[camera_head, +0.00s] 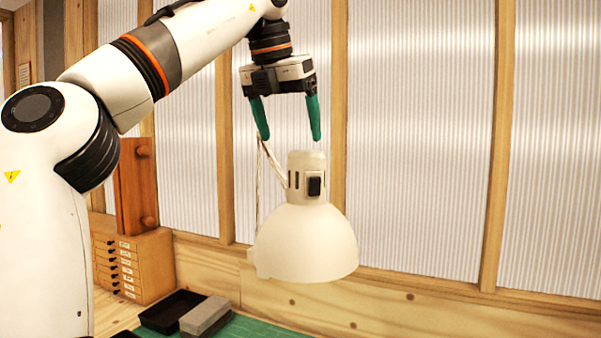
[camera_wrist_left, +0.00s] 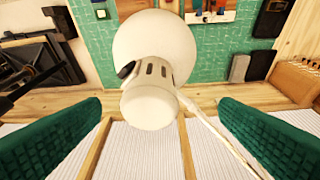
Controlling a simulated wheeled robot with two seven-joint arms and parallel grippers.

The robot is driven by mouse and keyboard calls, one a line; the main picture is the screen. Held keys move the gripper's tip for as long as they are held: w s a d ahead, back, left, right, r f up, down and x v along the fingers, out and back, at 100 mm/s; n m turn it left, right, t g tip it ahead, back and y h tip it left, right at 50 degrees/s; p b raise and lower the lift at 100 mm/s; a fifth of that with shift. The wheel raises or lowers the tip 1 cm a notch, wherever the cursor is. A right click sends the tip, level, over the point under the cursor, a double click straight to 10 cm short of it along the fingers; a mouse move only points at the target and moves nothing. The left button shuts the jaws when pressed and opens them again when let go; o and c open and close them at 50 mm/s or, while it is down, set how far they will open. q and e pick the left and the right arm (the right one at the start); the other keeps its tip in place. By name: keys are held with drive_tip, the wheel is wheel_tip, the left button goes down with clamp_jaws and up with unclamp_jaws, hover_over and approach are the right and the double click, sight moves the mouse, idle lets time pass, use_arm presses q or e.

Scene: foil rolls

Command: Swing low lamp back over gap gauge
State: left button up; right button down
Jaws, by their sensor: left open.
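The lamp (camera_head: 307,240) has a cream, dome-shaped shade with a narrower neck on top and a dark switch on the neck. Its thin arm runs up behind it to the left. My left gripper (camera_head: 288,136) is above the lamp's neck, pointing down, with its green fingers apart and nothing between them. In the left wrist view the lamp (camera_wrist_left: 150,100) lies between the two open fingers (camera_wrist_left: 160,137), apart from both. The gap gauge cannot be made out in these views. My right gripper is not in view.
A green mat (camera_head: 255,328) lies below the lamp, with a black tray (camera_head: 170,312) and a grey block (camera_head: 206,316) at its left. A small wooden drawer cabinet (camera_head: 150,262) stands at the left. A ribbed translucent wall with wooden posts (camera_head: 338,130) rises behind.

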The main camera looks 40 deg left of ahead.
sight(302, 174)
use_arm(q)
drive_tip(key=x, duration=0.9)
drive_tip(key=shift+w+d+r, duration=0.1)
drive_tip(key=shift+w+r, duration=0.05)
drive_tip(key=shift+w, duration=0.1)
drive_tip(key=shift+w+f, duration=0.15)
drive_tip(key=shift+f, duration=0.3)
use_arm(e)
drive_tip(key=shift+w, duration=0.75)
